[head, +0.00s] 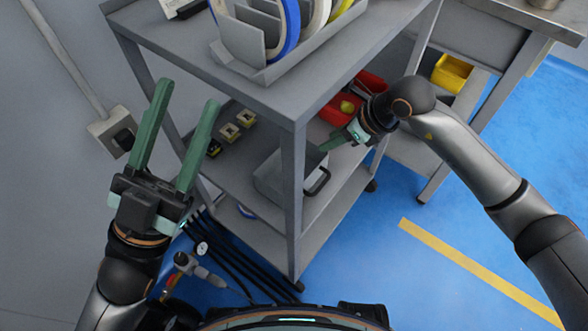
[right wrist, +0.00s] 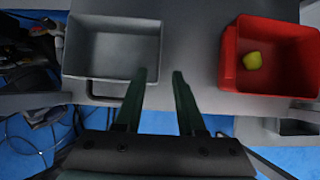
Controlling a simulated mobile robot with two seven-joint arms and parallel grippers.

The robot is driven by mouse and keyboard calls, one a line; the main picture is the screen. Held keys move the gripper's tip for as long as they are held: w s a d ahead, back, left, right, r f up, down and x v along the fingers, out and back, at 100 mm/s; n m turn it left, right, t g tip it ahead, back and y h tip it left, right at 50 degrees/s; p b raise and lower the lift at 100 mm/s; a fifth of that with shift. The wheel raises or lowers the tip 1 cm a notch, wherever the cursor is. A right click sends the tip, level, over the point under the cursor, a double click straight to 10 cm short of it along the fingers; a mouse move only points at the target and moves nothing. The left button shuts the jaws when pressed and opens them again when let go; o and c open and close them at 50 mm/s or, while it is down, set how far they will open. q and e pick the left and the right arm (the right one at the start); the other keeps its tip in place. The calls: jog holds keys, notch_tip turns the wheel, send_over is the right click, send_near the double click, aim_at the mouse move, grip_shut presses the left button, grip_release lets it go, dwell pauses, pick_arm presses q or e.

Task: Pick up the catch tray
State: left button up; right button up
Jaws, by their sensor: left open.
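The catch tray appears to be the grey open box (head: 275,180) with a dark handle on the middle shelf of the cart. In the head view the cart's front post and top shelf hide part of it. In the right wrist view the grey tray (right wrist: 112,88) is empty, at upper left. My right gripper (right wrist: 161,73) is open with nothing between its fingers. In the head view this gripper (head: 326,147) reaches in over the shelf.
A red bin (right wrist: 230,75) with a yellow item (right wrist: 252,60) stands right of my right gripper. The cart's top shelf (head: 300,100) carries a rack of spools. A yellow bin (head: 453,72) sits under the bench at right. A wall socket (head: 115,132) is near my left gripper.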

aim_at(311, 157)
jog(key=b+x, duration=0.1)
jog(key=x, duration=0.3)
jog(key=shift+f, duration=0.2)
jog(key=b+x, duration=0.3)
jog(key=x, duration=0.2)
jog(key=shift+w+a, duration=0.15)
pick_arm(q)
jog(key=f, duration=0.5)
jog(key=shift+w+d, duration=0.1)
jog(key=shift+d, duration=0.2)
pick_arm(e)
jog(key=shift+r, duration=0.1)
grip_shut()
